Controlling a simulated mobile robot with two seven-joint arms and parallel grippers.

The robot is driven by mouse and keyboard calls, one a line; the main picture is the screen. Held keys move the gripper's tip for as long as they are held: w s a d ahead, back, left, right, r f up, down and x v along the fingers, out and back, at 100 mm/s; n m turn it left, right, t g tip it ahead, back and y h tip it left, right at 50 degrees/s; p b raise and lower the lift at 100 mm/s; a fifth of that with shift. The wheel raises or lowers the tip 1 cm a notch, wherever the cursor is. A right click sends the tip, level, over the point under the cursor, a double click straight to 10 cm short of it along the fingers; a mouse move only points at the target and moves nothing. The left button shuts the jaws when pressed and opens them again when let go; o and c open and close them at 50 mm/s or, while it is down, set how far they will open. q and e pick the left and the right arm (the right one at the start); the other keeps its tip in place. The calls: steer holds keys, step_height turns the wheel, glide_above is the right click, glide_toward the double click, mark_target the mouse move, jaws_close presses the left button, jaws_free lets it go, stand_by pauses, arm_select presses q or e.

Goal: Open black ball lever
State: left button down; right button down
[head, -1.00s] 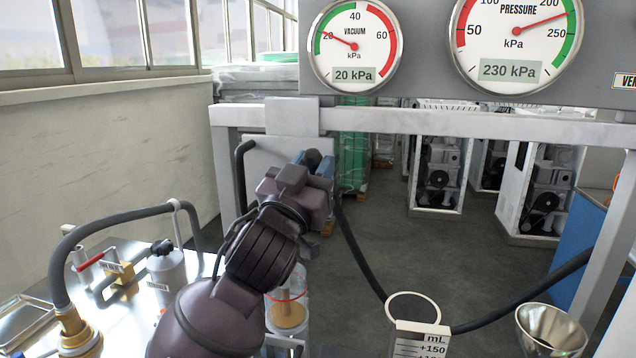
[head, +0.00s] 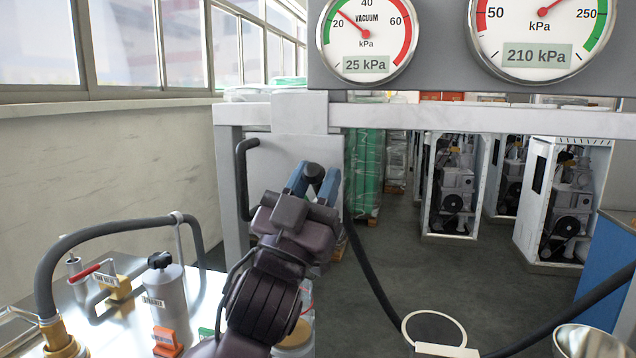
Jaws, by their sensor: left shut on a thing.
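The black ball (head: 314,171) of the lever shows in the head view between the blue fingers of my left gripper (head: 315,182). The gripper is shut on it, in front of a light grey panel on the frame. The rest of the lever is hidden behind the ball and my gripper. My right gripper is not in view.
A vacuum gauge (head: 366,40) reads 25 kPa and a pressure gauge (head: 540,38) reads 210 kPa above the white frame bar (head: 480,119). A metal table (head: 85,300) with a grey canister (head: 166,300) and a hose is at left. A metal bowl (head: 590,342) is at lower right.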

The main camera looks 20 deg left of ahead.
arm_select(q)
steer(key=shift+f, duration=0.1)
steer(key=c, duration=1.1)
jaws_free()
steer(key=shift+s, duration=0.1)
steer(key=shift+s+a+f, duration=0.1)
steer(key=shift+s+f, duration=0.05)
steer(key=shift+f, duration=0.05)
steer(key=b+v, duration=0.1)
steer(key=v, duration=0.9)
